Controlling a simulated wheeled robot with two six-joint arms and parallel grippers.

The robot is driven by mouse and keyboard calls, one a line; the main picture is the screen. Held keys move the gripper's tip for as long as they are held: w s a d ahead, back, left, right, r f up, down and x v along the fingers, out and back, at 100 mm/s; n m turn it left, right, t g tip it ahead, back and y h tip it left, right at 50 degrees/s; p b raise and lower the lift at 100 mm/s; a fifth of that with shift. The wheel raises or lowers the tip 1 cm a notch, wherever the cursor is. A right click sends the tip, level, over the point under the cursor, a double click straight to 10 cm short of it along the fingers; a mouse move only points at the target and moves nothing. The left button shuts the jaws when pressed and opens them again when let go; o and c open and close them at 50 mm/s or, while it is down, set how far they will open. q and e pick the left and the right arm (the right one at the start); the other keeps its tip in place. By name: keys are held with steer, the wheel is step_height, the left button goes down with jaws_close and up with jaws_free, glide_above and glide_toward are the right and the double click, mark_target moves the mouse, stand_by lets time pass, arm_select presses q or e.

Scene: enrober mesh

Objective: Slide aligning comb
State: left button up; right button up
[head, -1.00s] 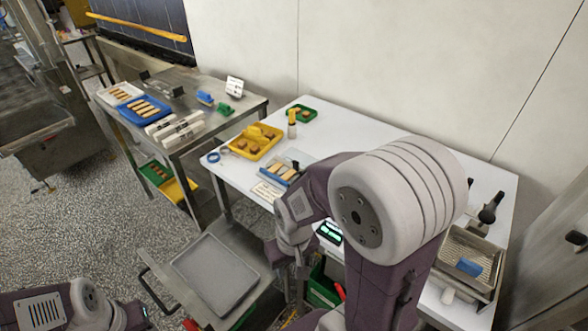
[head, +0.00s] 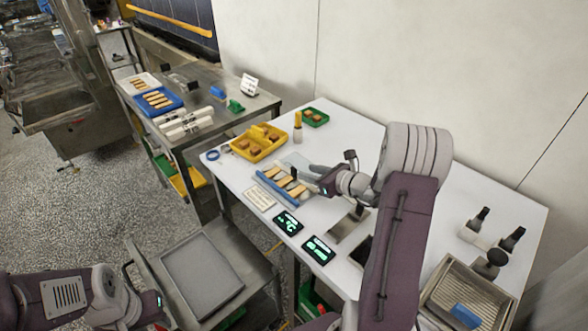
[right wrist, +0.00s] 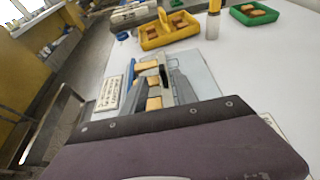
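A long blue bar (head: 277,190) lies along the near-left edge of a row of tan bars (head: 283,178) on the white table; it may be the aligning comb, but I cannot make out teeth. A small dark upright piece (head: 293,172) stands among the tan bars. My right gripper (head: 318,186) is at the right end of this row, low over the table. In the right wrist view the tan bars (right wrist: 154,103) and the blue bar (right wrist: 131,72) show beyond my wrist; I cannot tell whether the fingers hold anything. My left gripper (head: 160,303) is at lower left, away from the table.
A yellow tray (head: 259,148) and a green tray (head: 315,117) hold brown pieces. A white-and-yellow bottle (head: 297,132) stands between them. Two dark displays (head: 318,250) lie near the front edge. A metal tray (head: 452,302) with a blue block is at right.

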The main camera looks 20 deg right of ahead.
mark_target(295, 168)
steer(key=x, duration=0.8)
steer(key=shift+w+f, duration=0.25)
steer(key=shift+w, duration=0.05)
jaws_close()
stand_by(0.9)
